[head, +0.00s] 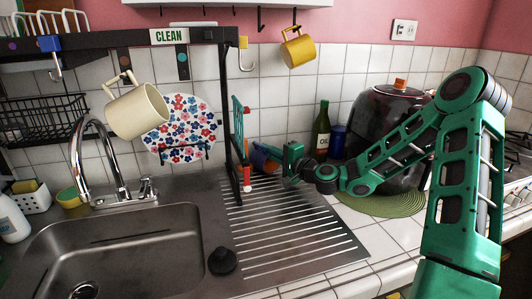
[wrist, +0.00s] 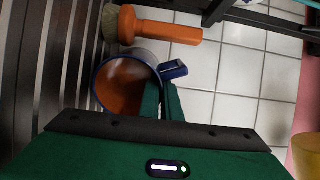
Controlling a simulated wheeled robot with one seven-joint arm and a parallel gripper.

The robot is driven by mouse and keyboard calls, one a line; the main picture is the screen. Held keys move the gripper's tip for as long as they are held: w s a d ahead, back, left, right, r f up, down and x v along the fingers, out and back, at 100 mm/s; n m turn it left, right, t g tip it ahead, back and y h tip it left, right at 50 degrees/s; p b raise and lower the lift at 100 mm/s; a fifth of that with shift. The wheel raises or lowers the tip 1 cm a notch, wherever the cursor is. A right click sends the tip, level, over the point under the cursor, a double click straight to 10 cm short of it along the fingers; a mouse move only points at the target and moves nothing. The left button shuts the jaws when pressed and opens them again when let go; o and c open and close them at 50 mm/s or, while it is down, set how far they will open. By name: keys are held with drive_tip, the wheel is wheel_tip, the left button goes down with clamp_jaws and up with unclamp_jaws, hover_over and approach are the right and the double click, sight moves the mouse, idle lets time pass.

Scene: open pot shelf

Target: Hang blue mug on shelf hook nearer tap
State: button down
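The tap (head: 95,150) stands behind the sink. A hook with a blue block (head: 50,43) hangs at the shelf's left; another with a yellow block (head: 243,42) hangs at its right end.
A cream mug (head: 138,110) and a flowered plate (head: 185,128) are beside the tap. A yellow mug (head: 298,48) hangs at the upper right. A bottle (head: 322,130) and dark pot (head: 385,120) stand behind my arm.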

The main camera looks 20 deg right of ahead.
drive_tip(key=c, duration=2.4)
unclamp_jaws()
drive_tip(key=shift+f, duration=0.15)
drive_tip(key=o, duration=0.4)
drive_tip(key=shift+s+d+f, duration=0.1)
drive_tip(key=shift+s, duration=0.05)
drive_tip(key=v, duration=1)
drive_tip(key=shift+s+r, duration=0.15)
drive_tip(key=shift+r, duration=0.15)
drive_tip(key=shift+s, duration=0.25)
